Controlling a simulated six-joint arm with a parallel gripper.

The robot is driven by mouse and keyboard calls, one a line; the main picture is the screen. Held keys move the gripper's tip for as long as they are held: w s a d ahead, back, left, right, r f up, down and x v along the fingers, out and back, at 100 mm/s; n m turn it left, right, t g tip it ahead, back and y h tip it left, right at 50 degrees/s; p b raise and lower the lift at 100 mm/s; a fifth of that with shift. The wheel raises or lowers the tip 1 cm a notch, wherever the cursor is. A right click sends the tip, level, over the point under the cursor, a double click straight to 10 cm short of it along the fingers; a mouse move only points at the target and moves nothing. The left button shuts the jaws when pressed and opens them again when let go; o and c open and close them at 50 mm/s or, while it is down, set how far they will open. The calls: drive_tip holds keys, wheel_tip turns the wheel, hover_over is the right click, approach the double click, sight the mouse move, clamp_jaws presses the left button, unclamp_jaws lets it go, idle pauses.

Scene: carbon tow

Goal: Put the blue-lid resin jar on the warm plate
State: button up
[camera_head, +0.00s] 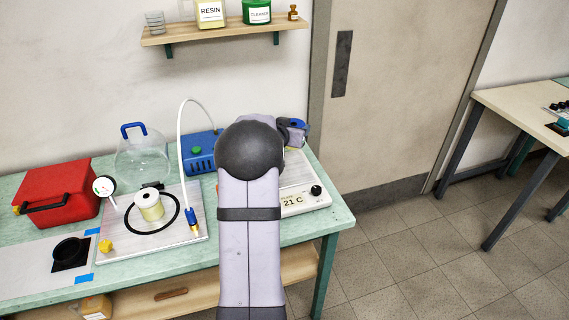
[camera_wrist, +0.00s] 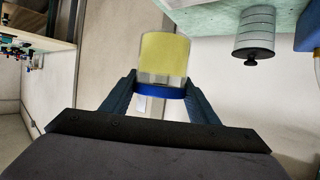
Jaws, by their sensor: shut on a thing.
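The blue-lid resin jar (camera_wrist: 164,53) is held in my gripper (camera_wrist: 160,88) in the wrist view. It has clear walls and yellow contents, and the two dark fingers sit on either side of its blue lid. In the head view my arm hides most of the gripper and jar; a little blue shows beside the wrist, but I cannot tell whether it is the lid. The warm plate (camera_head: 319,200) is a pale box on the bench's right end, with a 21 C display and a black knob. My arm hides much of its top.
A glass dome, a blue pump (camera_head: 201,160) and a vacuum plate (camera_head: 117,246) with a white spool stand on the green bench (camera_head: 338,218). A red case (camera_head: 58,192) is at left. A shelf (camera_head: 222,36) hangs above. The wrist view shows a grey stacked cylinder (camera_wrist: 255,35).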

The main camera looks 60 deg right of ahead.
drive_tip(key=shift+f, duration=4.55)
drive_tip(key=shift+f, duration=0.15)
drive_tip(key=shift+f, duration=0.15)
drive_tip(key=o, duration=1.2)
drive_tip(key=shift+o, duration=0.2)
drive_tip(key=shift+r, duration=0.3)
drive_tip(key=b+v, duration=0.2)
drive_tip(key=v, duration=1)
drive_tip(key=shift+f, duration=0.1)
